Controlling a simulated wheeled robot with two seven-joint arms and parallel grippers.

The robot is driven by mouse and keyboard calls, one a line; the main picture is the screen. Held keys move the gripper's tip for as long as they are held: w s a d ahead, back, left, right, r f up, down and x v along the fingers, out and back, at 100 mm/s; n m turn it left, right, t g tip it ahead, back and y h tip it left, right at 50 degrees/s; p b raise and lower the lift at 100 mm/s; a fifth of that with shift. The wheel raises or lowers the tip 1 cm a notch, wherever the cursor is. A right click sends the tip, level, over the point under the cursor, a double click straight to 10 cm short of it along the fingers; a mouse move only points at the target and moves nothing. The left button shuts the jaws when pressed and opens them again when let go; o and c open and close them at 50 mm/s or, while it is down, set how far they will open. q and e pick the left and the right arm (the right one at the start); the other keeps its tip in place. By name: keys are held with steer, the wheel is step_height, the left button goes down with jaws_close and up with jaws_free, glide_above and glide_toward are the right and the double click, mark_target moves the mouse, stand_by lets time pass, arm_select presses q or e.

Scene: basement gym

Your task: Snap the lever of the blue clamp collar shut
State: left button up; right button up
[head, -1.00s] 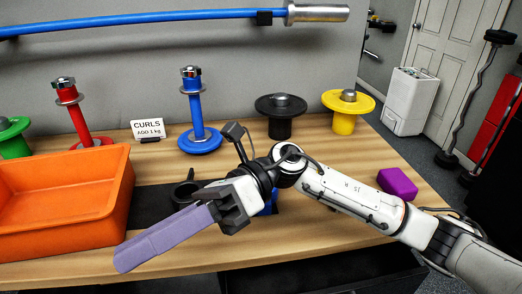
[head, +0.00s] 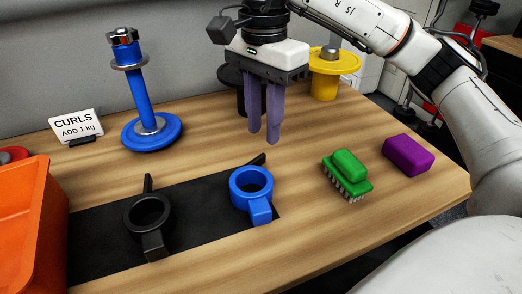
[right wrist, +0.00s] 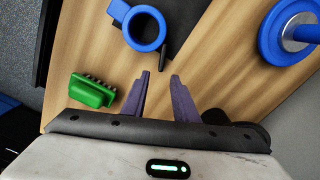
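The blue clamp collar (head: 248,203) lies on the right end of a black mat (head: 100,235), its blue lug toward the front edge. Its dark lever (head: 257,160) sticks out from the back of the ring. The right wrist view also shows the collar (right wrist: 143,46) and its lever (right wrist: 164,47). My right gripper (head: 264,138) points down behind and above the collar, not touching it. Its two purple fingers (right wrist: 160,75) are apart with nothing between them. My left gripper is not in view.
A black collar (head: 152,245) lies left of the blue one. A green brush (head: 347,165) and purple block (head: 408,155) sit to the right. A blue weight stand (head: 140,95), yellow spool (head: 335,65) and dark spool stand behind. An orange bin (head: 30,220) is at left.

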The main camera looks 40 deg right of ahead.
mark_target(263, 154)
step_height(263, 154, down, 6)
stand_by(0.4)
jaws_close()
